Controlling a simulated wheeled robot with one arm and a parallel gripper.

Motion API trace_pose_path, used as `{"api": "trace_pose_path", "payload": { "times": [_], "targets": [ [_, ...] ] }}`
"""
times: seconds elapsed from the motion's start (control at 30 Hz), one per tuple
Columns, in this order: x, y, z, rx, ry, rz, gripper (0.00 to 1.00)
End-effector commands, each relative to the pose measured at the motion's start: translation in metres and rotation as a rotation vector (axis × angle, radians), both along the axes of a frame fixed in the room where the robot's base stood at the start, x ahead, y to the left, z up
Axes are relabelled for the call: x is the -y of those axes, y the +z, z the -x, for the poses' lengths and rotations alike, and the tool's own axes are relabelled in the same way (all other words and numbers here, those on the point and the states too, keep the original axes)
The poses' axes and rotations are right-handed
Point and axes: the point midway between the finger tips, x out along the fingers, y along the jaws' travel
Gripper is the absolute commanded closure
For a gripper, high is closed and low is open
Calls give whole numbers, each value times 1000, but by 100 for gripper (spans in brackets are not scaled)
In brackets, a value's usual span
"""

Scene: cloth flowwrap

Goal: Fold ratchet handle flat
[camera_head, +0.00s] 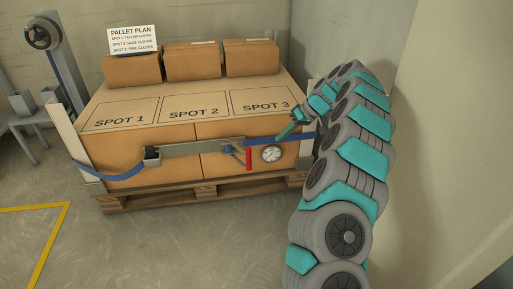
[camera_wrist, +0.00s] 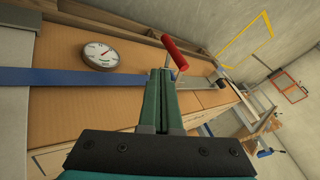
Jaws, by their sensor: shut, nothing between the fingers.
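The ratchet handle has a red grip (camera_head: 248,159) and stands out in front of the pallet load beside the ratchet body (camera_head: 228,149). In the wrist view the red grip (camera_wrist: 174,52) shows just beyond my fingertips, on a thin metal rod that angles away from the boxes. My gripper (camera_head: 281,136) is at the right of the ratchet, near the blue strap (camera_head: 300,138). In the wrist view my gripper (camera_wrist: 160,73) has its two green fingers together with nothing between them. I cannot tell whether the fingertips touch the handle.
A metal bar (camera_head: 185,148) runs along the load's front, above a wooden pallet (camera_head: 200,196). Boxes (camera_head: 193,62) and a pallet plan sign (camera_head: 132,39) stand at the back. Floor in front is clear.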

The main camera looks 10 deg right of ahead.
Motion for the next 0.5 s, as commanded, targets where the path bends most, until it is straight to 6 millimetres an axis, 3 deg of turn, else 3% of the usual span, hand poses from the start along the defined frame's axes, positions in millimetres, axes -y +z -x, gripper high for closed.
{"api": "trace_pose_path", "payload": {
  "times": [0.1,0.2,0.5],
  "targets": [
    [14,-9,-6,10,-11,9,100],
    [16,-14,-7,12,-11,12,100],
    [-9,-48,-17,12,-8,12,100]
  ]
}}
